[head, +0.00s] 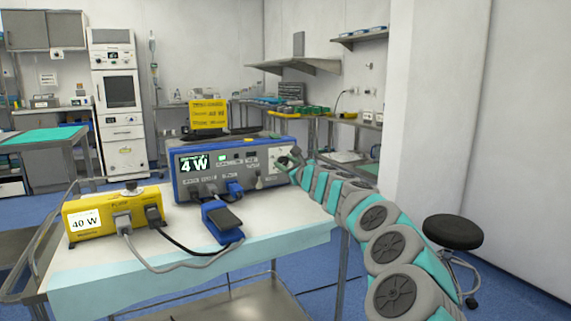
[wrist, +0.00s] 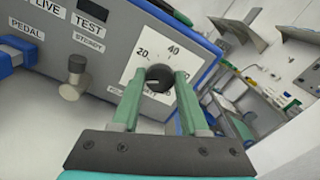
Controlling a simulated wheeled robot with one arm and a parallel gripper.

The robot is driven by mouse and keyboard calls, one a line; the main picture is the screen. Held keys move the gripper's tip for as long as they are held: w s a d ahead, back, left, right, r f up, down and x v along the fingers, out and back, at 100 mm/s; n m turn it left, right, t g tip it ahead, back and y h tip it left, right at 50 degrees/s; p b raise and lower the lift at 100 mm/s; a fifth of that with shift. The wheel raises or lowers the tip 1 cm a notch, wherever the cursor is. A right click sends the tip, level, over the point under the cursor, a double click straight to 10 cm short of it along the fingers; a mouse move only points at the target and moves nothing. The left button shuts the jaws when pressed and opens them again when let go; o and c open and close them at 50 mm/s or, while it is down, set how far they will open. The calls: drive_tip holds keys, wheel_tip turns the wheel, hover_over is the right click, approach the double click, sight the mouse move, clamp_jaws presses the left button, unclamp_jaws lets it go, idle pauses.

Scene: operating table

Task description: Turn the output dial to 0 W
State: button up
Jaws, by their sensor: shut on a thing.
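In the head view my gripper (head: 289,160) is at the right end of the unit's front and hides the dial. The lower part of the scale is partly hidden by the fingers.
A yellow box (head: 90,222) labelled 40 W stands at the cart's front left. A blue pedal (head: 222,222) with cables lies before the unit. A metal knob (wrist: 72,84) sticks out left of the dial. A black stool (head: 452,232) stands at right.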

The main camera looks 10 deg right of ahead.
clamp_jaws()
drive_tip(key=shift+f+n+b, duration=0.2)
drive_tip(key=shift+n+b, duration=0.6)
drive_tip(key=shift+b, duration=0.15)
drive_tip(key=shift+r+n+b, duration=0.2)
drive_tip(key=shift+n+b, duration=0.15)
drive_tip(key=shift+n, duration=0.45)
drive_tip(key=o, duration=0.9)
unclamp_jaws()
drive_tip(key=shift+s, duration=0.1)
drive_tip(key=shift+b+v, duration=0.55)
drive_tip(key=shift+v, duration=3.3)
